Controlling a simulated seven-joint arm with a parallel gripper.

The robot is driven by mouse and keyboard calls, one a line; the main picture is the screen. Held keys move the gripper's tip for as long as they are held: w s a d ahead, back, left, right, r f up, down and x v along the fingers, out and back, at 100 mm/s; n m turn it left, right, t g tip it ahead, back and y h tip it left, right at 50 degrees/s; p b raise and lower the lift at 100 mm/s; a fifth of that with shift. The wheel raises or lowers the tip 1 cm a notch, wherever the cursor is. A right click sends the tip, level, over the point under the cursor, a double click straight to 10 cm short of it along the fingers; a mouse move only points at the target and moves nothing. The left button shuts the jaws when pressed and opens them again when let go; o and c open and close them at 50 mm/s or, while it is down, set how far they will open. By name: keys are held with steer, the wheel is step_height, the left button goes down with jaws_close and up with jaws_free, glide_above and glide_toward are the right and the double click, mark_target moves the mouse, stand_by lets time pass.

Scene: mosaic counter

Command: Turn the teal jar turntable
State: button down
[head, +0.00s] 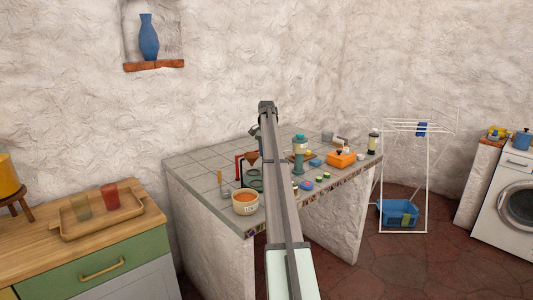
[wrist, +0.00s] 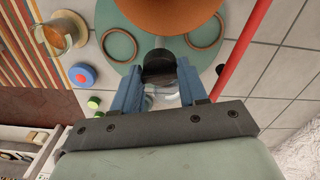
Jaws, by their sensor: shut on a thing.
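The teal turntable (wrist: 117,43) is a round disc under my gripper in the wrist view. Two brown rings (wrist: 208,33) lie on it, one on each side, and a large orange-brown round thing hides its middle. My gripper (wrist: 160,72) has its blue fingers closed on a dark knob (wrist: 159,60) at the disc's near edge. A clear, shiny thing shows between the fingers below the knob; I cannot tell what it is. In the head view my arm covers part of the counter, and my gripper cannot be made out there.
A red post (wrist: 242,50) stands close to the right of my gripper. A glass cup (wrist: 60,32), a blue-and-red round piece (wrist: 82,75) and small green-capped pieces lie left. In the head view, an orange-filled bowl (head: 245,203) and an orange box (head: 341,159) stand on the tiled counter (head: 190,168).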

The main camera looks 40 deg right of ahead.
steer(key=shift+m, duration=1.4)
steer(key=c, duration=0.9)
jaws_free()
step_height(320, 180, up, 14)
steer(key=shift+f, duration=0.1)
steer(key=o, duration=0.3)
steer(key=shift+f, duration=0.1)
